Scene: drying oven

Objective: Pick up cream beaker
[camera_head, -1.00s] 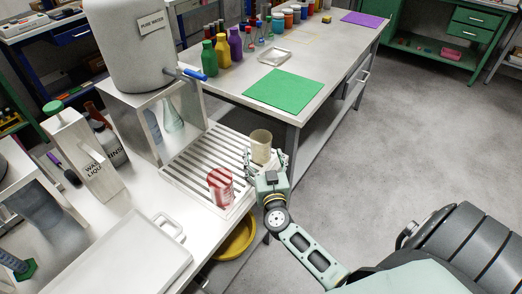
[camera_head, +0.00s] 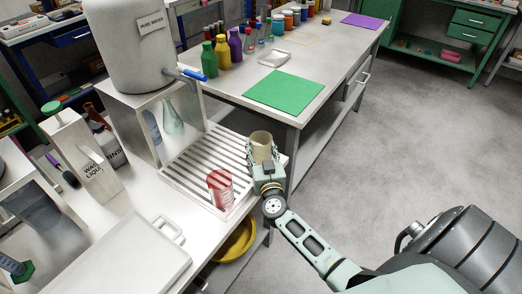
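The cream beaker (camera_head: 261,139) stands upright at the right end of a slatted white drying rack. My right gripper (camera_head: 263,155) is at the beaker from the near side, with one finger on each side of it. The gripper hides the beaker's lower part. The fingers are close to its sides, but I cannot tell whether they press on it. My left gripper is not in view.
A red beaker (camera_head: 220,187) stands on the rack (camera_head: 190,172), left of and nearer than my gripper. A pure water tank (camera_head: 137,45) on a metal stand is behind left. A white tray (camera_head: 120,262) lies in front left. A yellow bowl (camera_head: 236,243) sits below the bench.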

